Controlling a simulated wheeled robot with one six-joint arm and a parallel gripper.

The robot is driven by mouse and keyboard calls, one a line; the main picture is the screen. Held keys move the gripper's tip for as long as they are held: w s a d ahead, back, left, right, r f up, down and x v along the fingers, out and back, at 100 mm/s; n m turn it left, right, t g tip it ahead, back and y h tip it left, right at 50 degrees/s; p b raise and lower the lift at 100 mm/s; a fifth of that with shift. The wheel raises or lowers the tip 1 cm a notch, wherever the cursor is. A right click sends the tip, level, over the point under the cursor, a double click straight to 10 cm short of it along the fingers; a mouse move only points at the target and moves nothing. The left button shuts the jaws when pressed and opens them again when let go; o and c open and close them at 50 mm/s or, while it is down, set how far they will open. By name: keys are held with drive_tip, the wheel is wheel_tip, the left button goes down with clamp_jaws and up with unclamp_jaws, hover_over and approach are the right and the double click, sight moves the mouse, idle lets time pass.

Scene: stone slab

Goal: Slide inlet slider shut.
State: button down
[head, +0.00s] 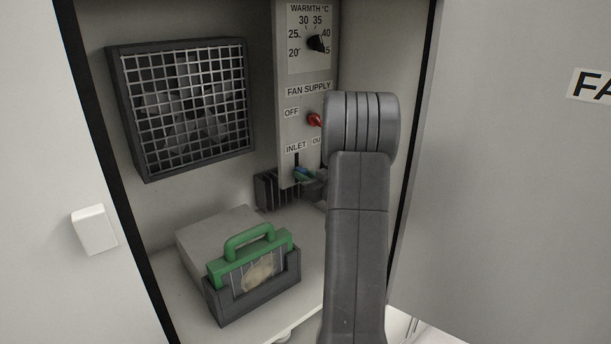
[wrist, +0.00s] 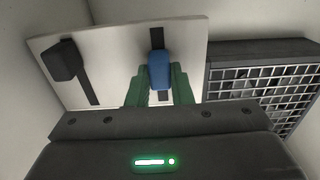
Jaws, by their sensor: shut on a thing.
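The inlet slider's blue knob (head: 301,173) sits low on the narrow control panel (head: 287,136), under the INLET label. A dark stretch of its slot shows above it in the head view. In the wrist view the blue knob (wrist: 159,71) stands between the green fingers of my gripper (wrist: 158,88), which is shut on it. Slot shows on both sides of the knob there. In the head view my gripper (head: 306,178) is small and partly hidden by my arm.
A second slider with a black knob (wrist: 63,60) is beside the blue one. A red FAN SUPPLY switch (head: 314,120) and a warmth dial (head: 316,43) are higher up. A fan grille (head: 187,105) is left; a green-handled filter (head: 250,260) stands in a holder below.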

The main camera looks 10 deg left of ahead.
drive_tip(key=shift+f+b, duration=0.6)
drive_tip(key=shift+f, duration=0.65)
drive_tip(key=c, duration=1.3)
unclamp_jaws()
drive_tip(key=shift+f, duration=0.1)
drive_tip(key=b+v, duration=0.1)
drive_tip(key=v, duration=1.3)
drive_tip(key=shift+a, duration=0.1)
drive_tip(key=shift+w+a, duration=0.1)
